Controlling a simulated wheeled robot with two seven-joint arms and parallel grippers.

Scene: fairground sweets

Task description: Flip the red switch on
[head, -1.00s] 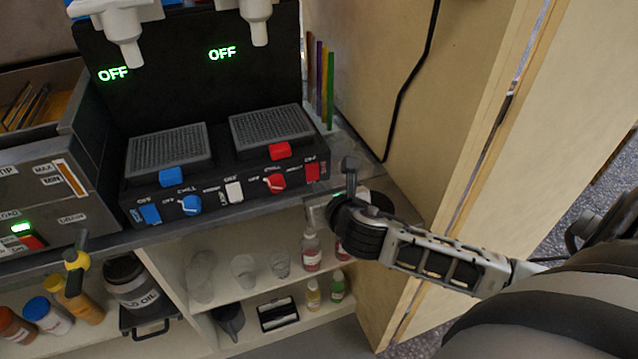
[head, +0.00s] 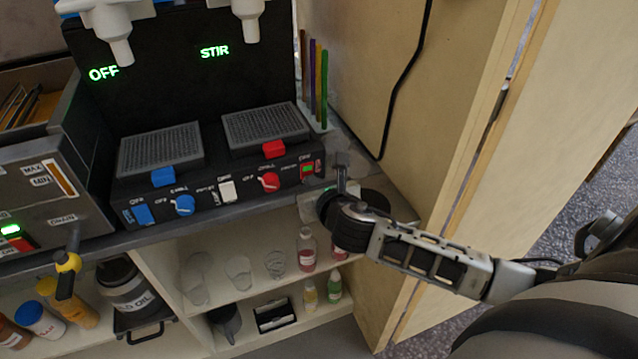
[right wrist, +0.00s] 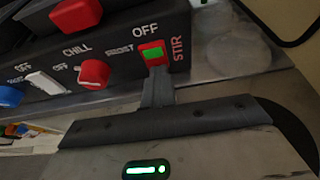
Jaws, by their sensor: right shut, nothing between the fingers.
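The red switch (head: 308,171) is at the right end of the dark machine's front panel, and its face now shows a lit green patch. It shows close up in the right wrist view (right wrist: 152,54), below an OFF label and beside a STIR label. My right gripper (head: 341,160) is shut and empty, just to the right of the switch in the head view. In the right wrist view its fingertips (right wrist: 156,78) are right at the switch's lower edge; I cannot tell whether they touch. My left gripper is not in view.
A red knob (head: 269,182), a white switch (head: 227,190), a blue knob (head: 184,205) and a blue switch (head: 143,214) share the panel. A wooden wall panel (head: 440,90) is close on the right. Bottles and cups fill the shelves below.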

